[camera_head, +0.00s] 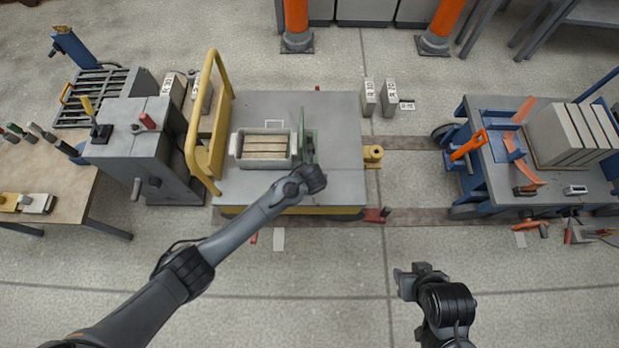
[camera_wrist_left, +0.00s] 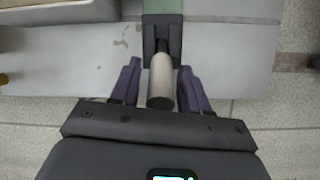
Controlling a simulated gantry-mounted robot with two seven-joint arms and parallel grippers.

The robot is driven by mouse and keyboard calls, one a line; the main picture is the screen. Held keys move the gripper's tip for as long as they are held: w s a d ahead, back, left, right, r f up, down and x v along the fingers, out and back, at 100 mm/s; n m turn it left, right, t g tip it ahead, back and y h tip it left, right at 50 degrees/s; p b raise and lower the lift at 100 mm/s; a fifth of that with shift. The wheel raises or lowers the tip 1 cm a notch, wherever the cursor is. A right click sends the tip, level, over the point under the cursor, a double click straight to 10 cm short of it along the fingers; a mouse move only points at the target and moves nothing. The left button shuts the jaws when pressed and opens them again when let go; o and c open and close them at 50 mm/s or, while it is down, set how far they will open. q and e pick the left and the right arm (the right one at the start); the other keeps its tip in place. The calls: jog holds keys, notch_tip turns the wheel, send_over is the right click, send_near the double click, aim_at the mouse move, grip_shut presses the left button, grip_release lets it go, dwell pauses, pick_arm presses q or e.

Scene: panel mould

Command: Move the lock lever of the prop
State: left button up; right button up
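The prop (camera_head: 308,125) is a green upright frame on the grey cart top, at the right end of a small mould box (camera_head: 264,148). In the left wrist view its green part (camera_wrist_left: 162,6) shows at the top edge, with a dark bracket below. The lock lever (camera_wrist_left: 161,80), a pale grey cylinder with a dark end, sticks out of the bracket toward me. My left gripper (camera_wrist_left: 160,88) is open, its purple fingers on either side of the lever with gaps. In the head view my left gripper (camera_head: 313,178) hides the lever. My right gripper (camera_head: 414,281) hangs over the floor, apart from everything; its jaws are unclear.
The cart (camera_head: 340,125) has a yellow rail (camera_head: 204,125) on its left. A grey machine (camera_head: 140,145) and a tool bench (camera_head: 50,185) stand further left. A blue trolley (camera_head: 490,180) with slabs stands at right. The floor in front is mostly clear.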

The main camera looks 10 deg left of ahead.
pick_arm(q)
grip_shut()
jog(key=shift+w+a+r+g+p, duration=0.1)
jog(key=shift+w+r+g+p, duration=0.25)
jog(key=shift+g+p, duration=0.25)
jog(key=shift+w+g, duration=0.25)
jog(key=shift+g, duration=0.05)
jog(key=shift+w+g+b, duration=0.45)
jog(key=shift+g, duration=0.15)
jog(key=w+g+b, duration=0.1)
jog(key=g+b, duration=0.1)
jog(key=b, duration=0.4)
jog(key=w+g+b, duration=0.1)
jog(key=b, duration=0.6)
jog(key=shift+w+a+g+h, duration=0.15)
jog(key=shift+w+g+h, duration=0.05)
jog(key=shift+g+h, duration=0.2)
jog(key=shift+a+r+b, duration=0.1)
jog(key=shift+r+b, duration=0.1)
jog(key=shift+b, duration=0.55)
